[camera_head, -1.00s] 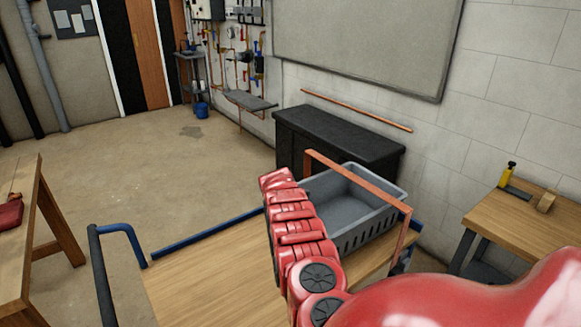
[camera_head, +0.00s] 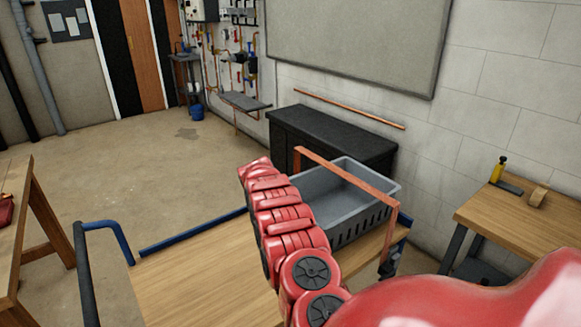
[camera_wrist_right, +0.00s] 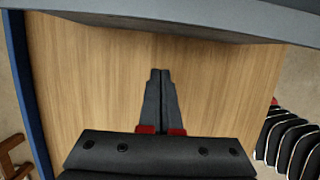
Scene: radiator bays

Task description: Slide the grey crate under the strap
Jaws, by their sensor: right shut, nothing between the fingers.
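The grey crate (camera_head: 362,226) with slotted sides stands on the wooden top of a cart in the head view. Its left part is hidden behind my red right arm. The orange-brown strap (camera_head: 352,177) is a stiff arch that crosses over the crate in this view; how far under it the crate sits I cannot tell. In the right wrist view my right gripper (camera_wrist_right: 160,72) is shut and empty above the wooden top. Its tips point at the grey crate wall (camera_wrist_right: 185,24), with a strip of wood visible between. The left gripper is not in view.
The cart top (camera_head: 205,275) has blue rails and is bare left of my arm. A black cabinet (camera_head: 325,135) stands behind the crate by the wall. A wooden bench (camera_head: 515,218) with a yellow tool (camera_head: 497,170) is at the right, another table (camera_head: 20,225) at the left.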

